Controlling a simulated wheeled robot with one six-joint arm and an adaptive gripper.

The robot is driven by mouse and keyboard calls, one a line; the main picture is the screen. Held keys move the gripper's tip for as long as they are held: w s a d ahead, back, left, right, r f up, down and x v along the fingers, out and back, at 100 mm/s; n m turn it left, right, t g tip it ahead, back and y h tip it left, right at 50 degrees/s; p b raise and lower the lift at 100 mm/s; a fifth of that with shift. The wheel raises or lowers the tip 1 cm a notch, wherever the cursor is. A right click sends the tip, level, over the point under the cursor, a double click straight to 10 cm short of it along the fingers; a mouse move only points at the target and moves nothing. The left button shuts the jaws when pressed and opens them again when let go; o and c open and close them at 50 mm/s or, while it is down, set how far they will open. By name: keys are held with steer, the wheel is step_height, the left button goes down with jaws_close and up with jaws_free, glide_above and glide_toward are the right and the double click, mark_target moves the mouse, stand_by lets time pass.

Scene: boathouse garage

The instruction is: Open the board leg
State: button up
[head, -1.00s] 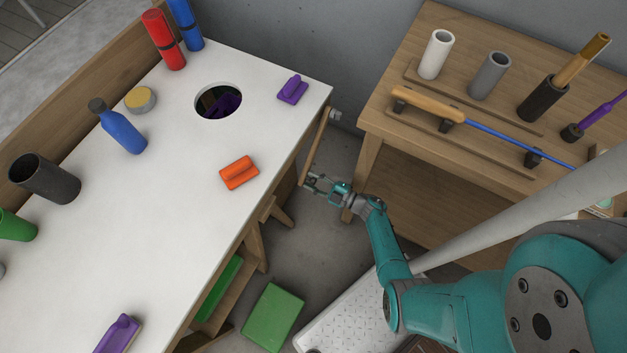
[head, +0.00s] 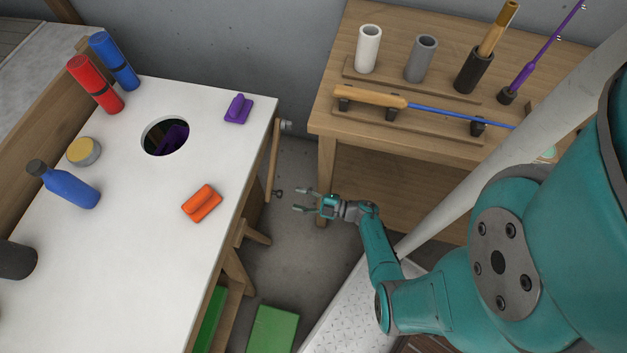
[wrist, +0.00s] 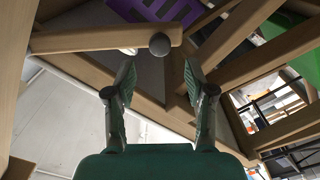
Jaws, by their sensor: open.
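The board leg (head: 273,160) is a slim wooden bar at the right end of the white board (head: 130,250). It runs from a grey fitting (head: 286,125) near the board's far corner down along the end, with a small grey knob (head: 279,191) near its lower end. In the wrist view the leg (wrist: 85,41) lies crosswise, its round knob (wrist: 159,44) beyond and between my fingertips. My gripper (head: 298,199) is open and empty, to the right of the knob with a gap between them. It also shows open in the wrist view (wrist: 158,72).
A wooden bench (head: 350,120) with tubes and a racked blue rod stands at the right. Bottles, rolls and an orange block (head: 202,203) lie on the board. A green box (head: 273,330) is on the floor. Grey floor is clear under my gripper.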

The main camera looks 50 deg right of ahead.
steer(key=shift+v, duration=2.25)
